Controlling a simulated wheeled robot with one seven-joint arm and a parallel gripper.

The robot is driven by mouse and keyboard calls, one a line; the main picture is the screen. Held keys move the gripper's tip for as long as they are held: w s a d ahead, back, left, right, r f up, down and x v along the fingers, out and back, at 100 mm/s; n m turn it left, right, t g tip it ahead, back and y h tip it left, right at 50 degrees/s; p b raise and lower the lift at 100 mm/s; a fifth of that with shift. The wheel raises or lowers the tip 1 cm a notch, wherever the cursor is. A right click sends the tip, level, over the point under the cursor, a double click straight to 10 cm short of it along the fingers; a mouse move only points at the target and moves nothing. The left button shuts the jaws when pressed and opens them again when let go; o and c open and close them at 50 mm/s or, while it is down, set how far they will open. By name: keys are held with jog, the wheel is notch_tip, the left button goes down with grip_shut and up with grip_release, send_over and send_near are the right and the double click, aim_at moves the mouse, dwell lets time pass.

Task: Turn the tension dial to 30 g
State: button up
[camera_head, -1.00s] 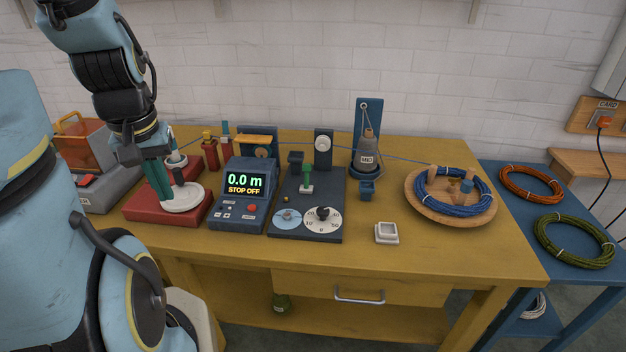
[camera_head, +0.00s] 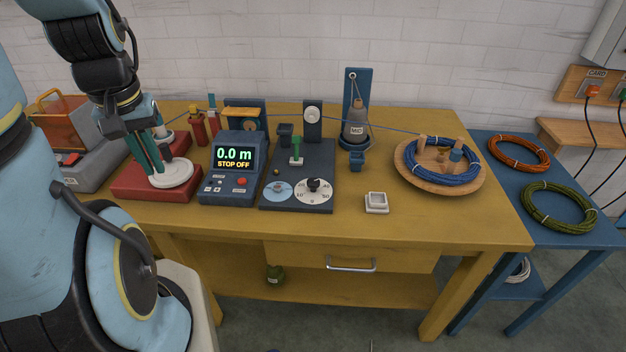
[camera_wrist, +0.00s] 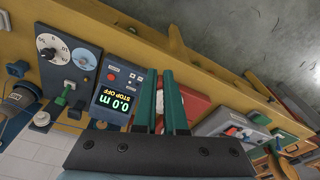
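The tension dial (camera_head: 315,192) is a white numbered disc with a black knob (camera_head: 314,185) at its middle. It sits at the front right of a dark panel (camera_head: 318,160) on the yellow bench; its exact setting is too small to read. The dial also shows at upper left in the wrist view (camera_wrist: 52,46). My gripper (camera_head: 154,171) points down over the red base, well left of the dial. In the wrist view its two green fingers (camera_wrist: 160,74) stand apart with nothing held between them.
A light-blue dial (camera_head: 279,192) sits left of the white one. The counter box (camera_head: 228,170) reads 0.0 m, STOP OFF, and stands between my gripper and the panel. A green lever (camera_head: 296,150) rises behind the dials. A white square dish (camera_head: 376,203) lies to the right.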

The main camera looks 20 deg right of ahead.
aim_at(313, 181)
jog(key=shift+o, duration=1.4)
jog(key=w+d+f+m+b, duration=0.2)
jog(key=w+d+m+b, duration=0.1)
jog(key=d, duration=0.2)
jog(key=shift+w+d+f, duration=0.2)
jog(key=shift+w+f, duration=0.1)
jog(key=shift+f, duration=0.1)
jog(key=o, duration=0.3)
jog(key=w+d+f+m+b, duration=0.1)
jog(key=d+m+b, duration=0.1)
jog(key=d, duration=0.1)
jog(key=w+d+f+m+b, duration=0.1)
jog(key=d+m, duration=0.1)
jog(key=d, duration=0.2)
jog(key=w+d+f+m+b, duration=0.1)
jog(key=d+m+b, duration=0.1)
jog(key=d, duration=0.2)
jog(key=shift+w+d+f+m+g+b, duration=0.2)
jog(key=shift+m+g+b, duration=0.1)
jog(key=shift+g, duration=0.1)
jog(key=o, duration=0.4)
jog(key=s+d+f+m+b, duration=0.2)
jog(key=d+m+b, duration=0.3)
jog(key=d, duration=1.1)
jog(key=m, duration=0.3)
jog(key=shift+d+f+g, duration=0.25)
jog(key=shift+f+g, duration=0.15)
notch_tip(313, 181, down, 10)
jog(key=shift+f+p, duration=0.2)
jog(key=shift+p, duration=0.25)
